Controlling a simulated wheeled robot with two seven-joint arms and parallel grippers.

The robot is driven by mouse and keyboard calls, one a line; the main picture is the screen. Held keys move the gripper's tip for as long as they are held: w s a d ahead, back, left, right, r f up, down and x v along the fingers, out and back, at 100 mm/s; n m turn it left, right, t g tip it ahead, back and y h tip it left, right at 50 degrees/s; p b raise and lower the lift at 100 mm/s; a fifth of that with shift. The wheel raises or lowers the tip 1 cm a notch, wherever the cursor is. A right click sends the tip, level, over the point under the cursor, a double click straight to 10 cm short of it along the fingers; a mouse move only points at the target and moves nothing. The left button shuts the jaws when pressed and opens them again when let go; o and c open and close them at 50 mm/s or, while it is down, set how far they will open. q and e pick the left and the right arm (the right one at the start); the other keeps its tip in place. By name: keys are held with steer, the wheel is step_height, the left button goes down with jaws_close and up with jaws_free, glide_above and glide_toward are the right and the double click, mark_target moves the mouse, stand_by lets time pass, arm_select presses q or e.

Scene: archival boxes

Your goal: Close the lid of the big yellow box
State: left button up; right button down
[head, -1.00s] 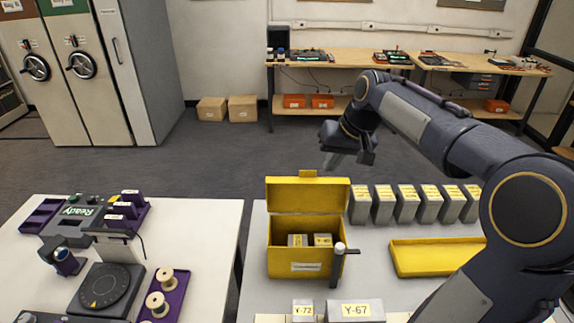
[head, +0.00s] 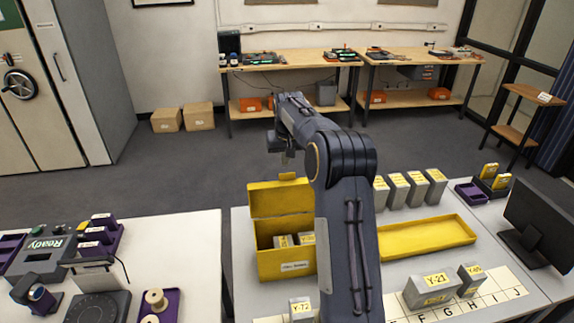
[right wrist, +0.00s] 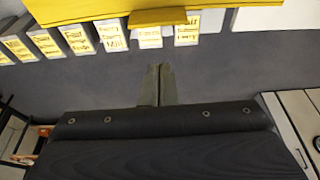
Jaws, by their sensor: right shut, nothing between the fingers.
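The big yellow box (head: 286,264) stands on the right-hand table with its lid (head: 280,201) raised upright at the back. Small grey labelled boxes (head: 283,241) sit inside it. My right gripper (head: 287,157) is above and behind the lid, apart from it in the picture. In the right wrist view my fingers (right wrist: 161,72) are together with nothing between them, and the yellow lid (right wrist: 90,12) with its tab (right wrist: 160,17) spans the top edge. My right arm hides part of the box's right side. My left gripper is out of view.
A shallow yellow tray (head: 428,235) lies right of the box, with a row of grey labelled boxes (head: 418,188) behind it. A monitor (head: 540,222) stands at the far right.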

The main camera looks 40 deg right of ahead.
steer(key=s, duration=0.1)
steer(key=s+a, duration=0.1)
steer(key=s+f+p, duration=0.1)
steer(key=shift+s+a, duration=0.1)
steer(key=shift+a, duration=0.25)
